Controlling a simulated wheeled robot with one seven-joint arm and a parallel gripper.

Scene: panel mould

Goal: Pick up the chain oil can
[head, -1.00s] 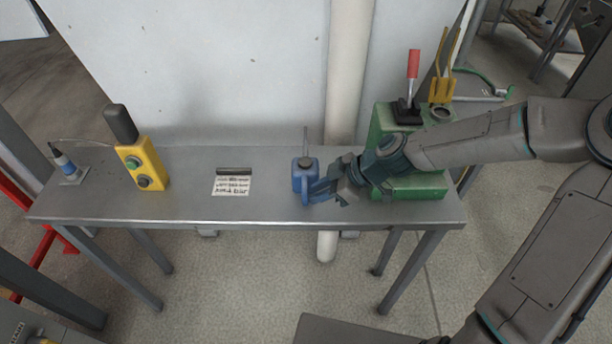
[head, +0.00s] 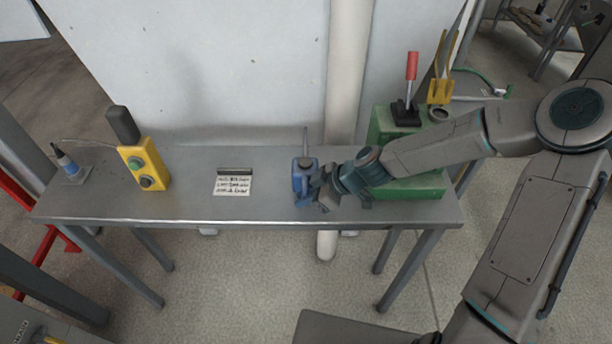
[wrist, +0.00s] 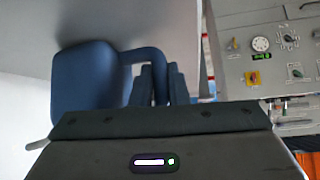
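The chain oil can (head: 301,176) is a blue can with a thin upright spout. It stands upright on the metal table, right of the middle. In the wrist view its body (wrist: 84,85) is at the left, and its handle loops to the right. My gripper (head: 319,190) is at the can's right side. In the wrist view my gripper's fingers (wrist: 161,86) lie close on both sides of the handle's upright part, with no clear gap. The fingertips are partly hidden in the head view.
The metal table (head: 262,205) also holds a white note (head: 232,186), a yellow button box (head: 143,164) and a small blue-and-white bottle (head: 67,163). A green machine (head: 415,187) with a red lever stands right, under my arm. A white pipe (head: 346,90) rises behind.

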